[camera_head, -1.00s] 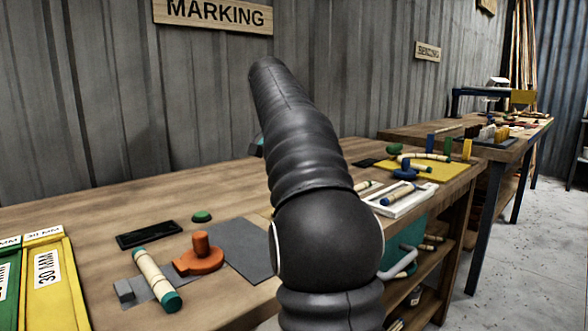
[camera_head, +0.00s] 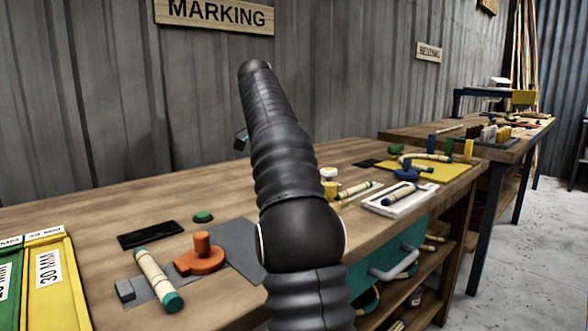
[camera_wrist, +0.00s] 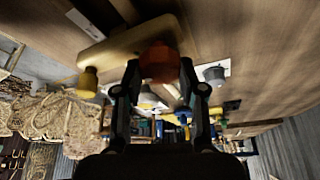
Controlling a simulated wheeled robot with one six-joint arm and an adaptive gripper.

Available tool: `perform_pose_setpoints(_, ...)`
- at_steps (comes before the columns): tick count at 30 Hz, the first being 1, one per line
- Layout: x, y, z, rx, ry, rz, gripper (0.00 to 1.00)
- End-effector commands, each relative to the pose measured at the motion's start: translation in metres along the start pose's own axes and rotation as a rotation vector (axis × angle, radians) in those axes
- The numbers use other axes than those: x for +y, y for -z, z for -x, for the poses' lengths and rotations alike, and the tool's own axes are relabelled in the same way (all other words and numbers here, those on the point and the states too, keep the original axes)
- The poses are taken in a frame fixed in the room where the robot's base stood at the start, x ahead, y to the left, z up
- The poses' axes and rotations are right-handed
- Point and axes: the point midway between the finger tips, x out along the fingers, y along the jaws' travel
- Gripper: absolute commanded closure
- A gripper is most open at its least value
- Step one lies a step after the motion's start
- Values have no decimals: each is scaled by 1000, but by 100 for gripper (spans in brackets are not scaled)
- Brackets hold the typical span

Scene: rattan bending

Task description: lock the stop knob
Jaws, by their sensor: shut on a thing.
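My gripper (camera_wrist: 160,85) shows in the wrist view with its two dark fingers closed on a dark orange knob (camera_wrist: 160,62). The knob sits at the fingertips, beside a pale wooden board (camera_wrist: 125,45). Whether it is the stop knob, and whether it is locked, I cannot tell. In the head view my arm covers the gripper and whatever it holds. An orange piece with an upright peg (camera_head: 203,250) stands on a grey plate (camera_head: 238,245) on the bench.
A yellow knob (camera_wrist: 88,82) and a grey knob (camera_wrist: 214,75) flank the gripper in the wrist view. Yellow and green bins (camera_head: 52,285) stand at left.

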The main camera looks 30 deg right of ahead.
Motion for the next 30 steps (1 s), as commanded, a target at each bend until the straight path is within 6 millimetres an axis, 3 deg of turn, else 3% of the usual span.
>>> perform_pose_setpoints(13, 0, -1, -1, -2, -6, -9, 95)
perform_pose_setpoints(14, 0, -1, -1, -2, -6, -9, 57)
perform_pose_setpoints(17, 0, 0, -1, -1, -6, -9, 35)
perform_pose_setpoints(30, 1, 0, 0, -1, 12, 32, 35)
